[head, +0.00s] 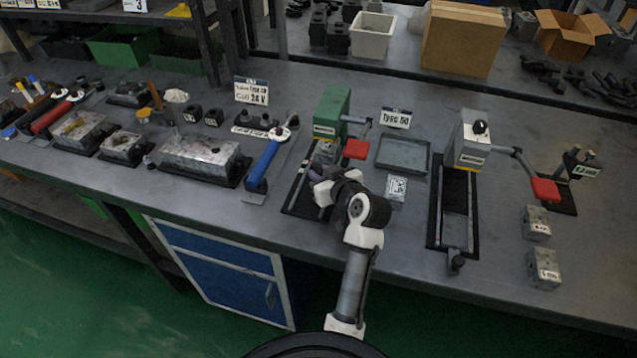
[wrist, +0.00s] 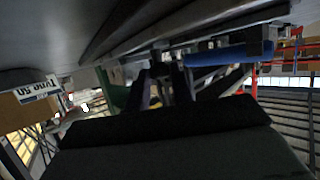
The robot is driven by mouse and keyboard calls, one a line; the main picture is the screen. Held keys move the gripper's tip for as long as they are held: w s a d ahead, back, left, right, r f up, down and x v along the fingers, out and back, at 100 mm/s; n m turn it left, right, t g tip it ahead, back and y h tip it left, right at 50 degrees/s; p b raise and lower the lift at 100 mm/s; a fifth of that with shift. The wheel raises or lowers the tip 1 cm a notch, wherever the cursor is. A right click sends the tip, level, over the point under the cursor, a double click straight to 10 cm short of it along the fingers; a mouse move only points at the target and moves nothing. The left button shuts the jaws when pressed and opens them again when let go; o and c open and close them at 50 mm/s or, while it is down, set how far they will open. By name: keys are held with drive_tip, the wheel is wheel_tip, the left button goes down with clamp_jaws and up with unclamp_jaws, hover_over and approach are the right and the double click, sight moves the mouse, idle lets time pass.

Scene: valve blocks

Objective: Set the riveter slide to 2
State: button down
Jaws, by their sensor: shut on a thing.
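A green bench machine (head: 332,110) with a red-tipped lever (head: 355,149) stands on the bench, with a dark slide rail (head: 298,190) running toward the front edge. I take this rail as the riveter slide. My gripper (head: 318,182) is low over the rail, in front of the machine, and is shut on the slide's handle. The arm and wrist hide the handle and much of the rail. In the wrist view the dark fingers (wrist: 168,88) point along the bench, with green (wrist: 117,88) beside them. I cannot read any scale numbers on the slide.
A grey machine (head: 469,140) with its own rail and red lever stands to the right. A shallow tray (head: 402,155) and a labelled block (head: 396,191) lie right of my gripper. A blue-handled tool (head: 264,163) lies close on the left.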

drive_tip(key=shift+w+d+r, duration=0.15)
drive_tip(key=shift+w, duration=0.1)
drive_tip(key=c, duration=1.5)
unclamp_jaws()
drive_tip(key=shift+c, duration=0.2)
drive_tip(key=shift+o, duration=1.4)
drive_tip(key=shift+w, duration=0.15)
drive_tip(key=shift+s, duration=0.2)
drive_tip(key=b+v, duration=0.3)
drive_tip(key=v, duration=1)
drive_tip(key=shift+s+d, duration=0.15)
drive_tip(key=shift+s, duration=0.1)
